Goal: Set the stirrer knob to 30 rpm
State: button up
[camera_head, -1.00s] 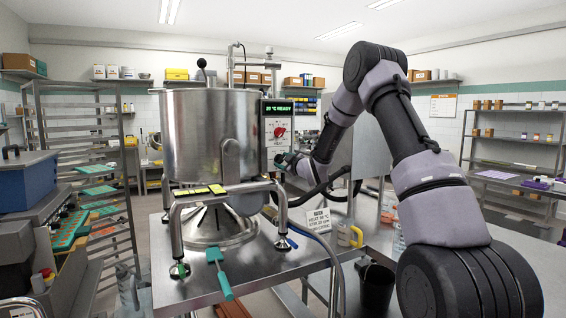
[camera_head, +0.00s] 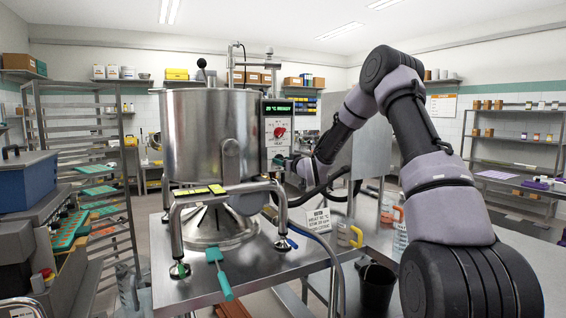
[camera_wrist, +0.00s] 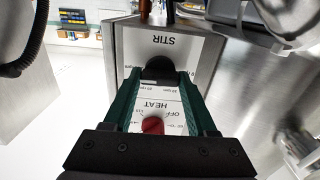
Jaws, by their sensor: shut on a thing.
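The black stirrer knob (camera_wrist: 159,68) sits on the white panel under the upside-down word STIR in the wrist view. My gripper (camera_wrist: 160,76) is shut on it, with one green finger on each side. The rpm marks beside the knob are partly covered by the fingers, and I cannot read where the knob points. The red HEAT knob (camera_wrist: 152,125) lies between the fingers, nearer my palm. In the head view, my gripper (camera_head: 291,161) is at the lower part of the control box (camera_head: 268,152), below the red knob (camera_head: 280,132); the stirrer knob is hidden there.
The steel kettle (camera_head: 205,135) stands directly left of the control box. A dark hose (camera_head: 318,193) curves below my wrist.

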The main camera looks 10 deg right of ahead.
jog(key=shift+f, duration=0.1)
dwell(0.4)
jog(key=o, duration=1.4)
jog(key=shift+c, duration=0.2)
jog(key=v, duration=1)
jog(key=shift+s+d, duration=0.15)
jog(key=shift+s, duration=0.25)
